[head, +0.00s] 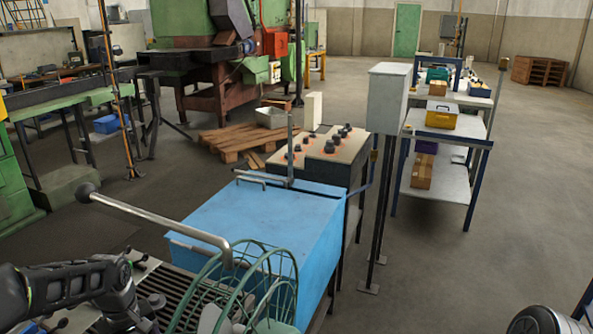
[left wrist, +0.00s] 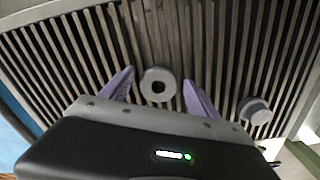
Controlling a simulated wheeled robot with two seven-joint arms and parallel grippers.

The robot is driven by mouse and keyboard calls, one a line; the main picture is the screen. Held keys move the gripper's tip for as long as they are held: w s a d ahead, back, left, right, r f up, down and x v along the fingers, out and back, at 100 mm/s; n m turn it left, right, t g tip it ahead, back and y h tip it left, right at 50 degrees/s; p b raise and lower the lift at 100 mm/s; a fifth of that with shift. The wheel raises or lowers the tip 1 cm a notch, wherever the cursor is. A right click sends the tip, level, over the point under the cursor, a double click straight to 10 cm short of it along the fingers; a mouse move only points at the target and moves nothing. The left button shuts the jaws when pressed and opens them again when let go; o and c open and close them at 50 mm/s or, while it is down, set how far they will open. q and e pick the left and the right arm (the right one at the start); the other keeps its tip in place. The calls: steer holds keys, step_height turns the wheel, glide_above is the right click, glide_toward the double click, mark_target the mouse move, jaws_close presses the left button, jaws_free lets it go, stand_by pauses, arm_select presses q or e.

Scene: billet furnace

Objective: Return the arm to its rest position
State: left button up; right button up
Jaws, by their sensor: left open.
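My left arm (head: 70,284) comes in from the lower left in the head view and reaches over a slatted grate (head: 187,281). In the left wrist view my left gripper (left wrist: 158,77) is open, with its two purple fingers spread apart. A grey round piece with a dark hole (left wrist: 158,84) shows between the fingers, over the grate. I cannot tell how far below the fingertips it lies. A second short round piece (left wrist: 255,110) sits on the grate to the right of the fingers. My right gripper is not in view.
A blue box (head: 262,228) with a long metal lever (head: 160,220) stands beyond the grate. A curved green wire frame (head: 250,290) stands close to my arm. A control panel with dark knobs (head: 330,148), a grey post box (head: 388,98) and shelves (head: 440,180) stand behind.

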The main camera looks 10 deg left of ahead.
arm_select(q)
steer(key=shift+f, duration=0.1)
step_height(320, 180, up, 8)
steer(key=b, duration=0.1)
step_height(320, 180, down, 7)
steer(key=shift+f+p, duration=0.2)
steer(key=shift+p, duration=0.35)
steer(key=shift+r+p, duration=0.3)
steer(key=shift+p, duration=0.1)
steer(key=r+p, duration=0.1)
steer(key=r, duration=0.2)
steer(key=shift+s+a+p, duration=0.1)
steer(key=shift+s+p, duration=0.1)
steer(key=shift+p, duration=0.15)
steer(key=shift+n, duration=0.3)
steer(key=s+a, duration=0.2)
steer(key=s, duration=0.4)
steer(key=s+a+p, duration=0.1)
steer(key=s+a, duration=0.1)
steer(key=s, duration=0.4)
steer(key=s+a, duration=0.2)
steer(key=s, duration=0.4)
steer(key=shift+s+f, duration=0.1)
steer(key=shift+f, duration=0.3)
steer(key=shift+s+a+f+p, duration=0.15)
steer(key=shift+a+p, duration=0.2)
steer(key=shift+a, duration=0.1)
